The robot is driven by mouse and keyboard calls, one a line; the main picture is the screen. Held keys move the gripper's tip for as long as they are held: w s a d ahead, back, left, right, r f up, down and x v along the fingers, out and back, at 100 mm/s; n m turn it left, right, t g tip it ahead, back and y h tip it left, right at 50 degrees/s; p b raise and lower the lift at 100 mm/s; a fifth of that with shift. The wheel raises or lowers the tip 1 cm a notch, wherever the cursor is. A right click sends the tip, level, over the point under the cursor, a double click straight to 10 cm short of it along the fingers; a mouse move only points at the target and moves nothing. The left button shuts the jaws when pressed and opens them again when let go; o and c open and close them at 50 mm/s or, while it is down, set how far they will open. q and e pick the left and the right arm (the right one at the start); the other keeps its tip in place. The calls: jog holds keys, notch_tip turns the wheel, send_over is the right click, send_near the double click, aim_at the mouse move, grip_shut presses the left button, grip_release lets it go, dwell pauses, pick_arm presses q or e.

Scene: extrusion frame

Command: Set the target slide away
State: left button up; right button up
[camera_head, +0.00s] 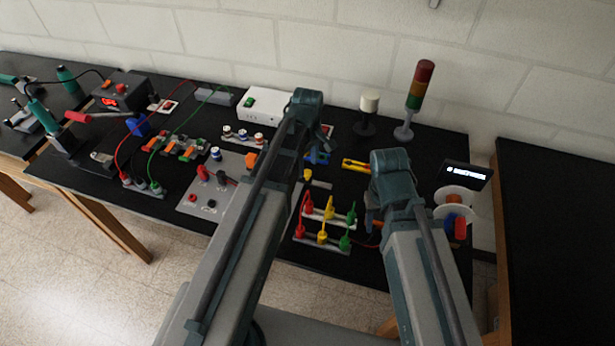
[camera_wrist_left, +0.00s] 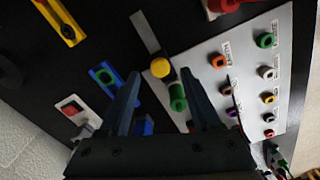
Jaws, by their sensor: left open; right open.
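No part is plainly marked as the target slide. A yellow round knob (camera_wrist_left: 160,68) sits on a narrow grey strip (camera_wrist_left: 144,32) in the left wrist view; the knob also shows in the head view (camera_head: 307,174). My left gripper (camera_wrist_left: 160,76) is open, its fingers on either side of the knob in the picture; contact is not visible. In the head view its fingers (camera_head: 325,140) are mostly hidden by its own arm. My right gripper (camera_head: 373,218) is open, low over the right of the black table, its fingertips partly hidden.
A blue slotted block (camera_wrist_left: 107,78) and a yellow one (camera_wrist_left: 68,22) lie near the strip. A grey panel (camera_wrist_left: 245,70) with coloured sockets is beside it. Upright coloured plugs (camera_head: 323,218), a signal tower (camera_head: 416,100) and a white spool (camera_head: 456,205) stand to the right.

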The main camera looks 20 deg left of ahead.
aim_at(308, 172)
pick_arm(q)
jog(key=shift+f+b, duration=0.9)
jog(key=shift+f, duration=0.6)
pick_arm(e)
jog(key=shift+f, duration=1.45)
pick_arm(q)
jog(key=shift+r, duration=0.1)
grip_shut()
